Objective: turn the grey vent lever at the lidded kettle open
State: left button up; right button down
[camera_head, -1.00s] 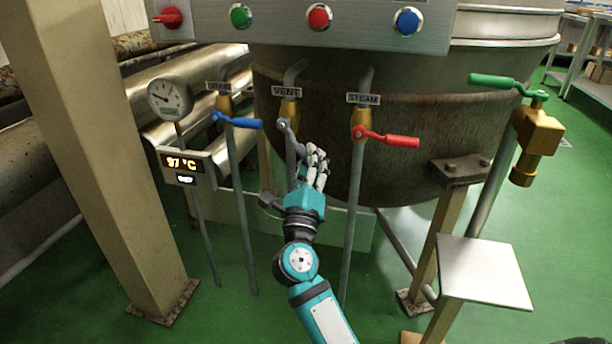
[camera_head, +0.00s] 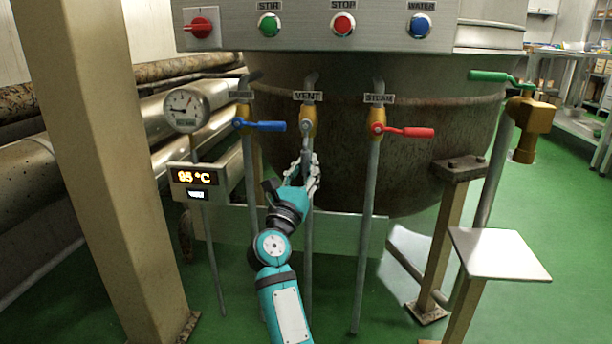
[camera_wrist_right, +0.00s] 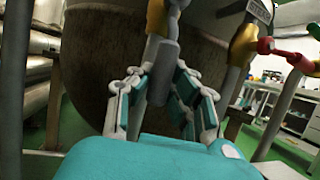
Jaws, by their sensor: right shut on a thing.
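The grey vent lever (camera_head: 307,146) hangs from the brass valve under the VENT label (camera_head: 307,96) and points about straight down, along its pipe. My right gripper (camera_head: 305,172) is on the lever's lower part. In the right wrist view the grey lever (camera_wrist_right: 164,62) runs down between the fingers of the gripper (camera_wrist_right: 162,95), which is shut on it; the fingers hide its end in the head view. The kettle (camera_head: 420,140) stands behind the valves. My left gripper is not in view.
A blue lever (camera_head: 265,126) is to the left and a red lever (camera_head: 410,132) to the right, both pointing right. A gauge (camera_head: 186,108) and a display reading 95 °C (camera_head: 195,177) stand left. A green lever (camera_head: 490,76) and a metal plate (camera_head: 498,254) are right.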

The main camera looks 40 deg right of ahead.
jog(key=shift+w+a+f, duration=0.2)
jog(key=shift+a, duration=0.1)
jog(key=c, duration=1.2)
grip_release()
jog(key=shift+c, duration=0.2)
jog(key=shift+o, duration=0.3)
jog(key=shift+r, duration=0.1)
jog(key=shift+d+r, duration=0.1)
